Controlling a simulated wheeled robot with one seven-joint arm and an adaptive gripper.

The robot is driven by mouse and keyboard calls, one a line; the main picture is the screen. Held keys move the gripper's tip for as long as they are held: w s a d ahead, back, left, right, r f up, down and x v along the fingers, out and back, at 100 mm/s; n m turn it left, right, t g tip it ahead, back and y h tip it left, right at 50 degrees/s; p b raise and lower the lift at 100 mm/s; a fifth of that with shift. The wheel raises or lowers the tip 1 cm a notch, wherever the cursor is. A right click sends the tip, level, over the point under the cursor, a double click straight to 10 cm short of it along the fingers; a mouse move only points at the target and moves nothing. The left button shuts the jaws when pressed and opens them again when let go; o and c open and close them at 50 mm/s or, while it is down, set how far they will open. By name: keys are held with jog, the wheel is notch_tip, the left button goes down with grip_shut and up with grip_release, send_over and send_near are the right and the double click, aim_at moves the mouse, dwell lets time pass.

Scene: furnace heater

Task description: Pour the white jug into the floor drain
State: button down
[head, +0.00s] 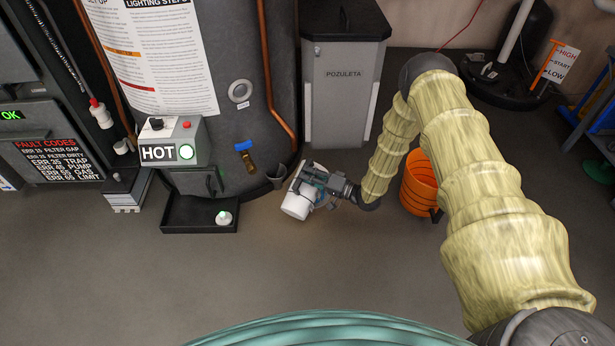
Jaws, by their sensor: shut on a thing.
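A white jug (296,206) is held low over the floor, left of my arm's end. It is tilted, with its rounded white end toward the lower left. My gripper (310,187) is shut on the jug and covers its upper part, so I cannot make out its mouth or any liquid. A grey cup-shaped fitting (277,178) stands at the heater's base, just up and left of the jug. I cannot tell whether it is the floor drain; no clear grate shows in the head view.
The dark heater tank (235,110) stands behind and left, with a black tray (190,226) holding a small white container (223,218). A grey POZULETA bin (343,85) is behind. An orange bucket (418,180) sits beside my arm. The floor in front is clear up to a teal coil (330,330).

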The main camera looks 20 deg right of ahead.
dwell(0.3)
jog(key=shift+w+d+f+m+b, duration=0.4)
jog(key=shift+w+d+m+b, duration=0.2)
jog(key=shift+w+r, duration=0.1)
dwell(0.3)
jog(key=shift+w+d+r+m, duration=0.5)
jog(key=shift+w+d+m, duration=0.1)
jog(key=shift+m, duration=0.2)
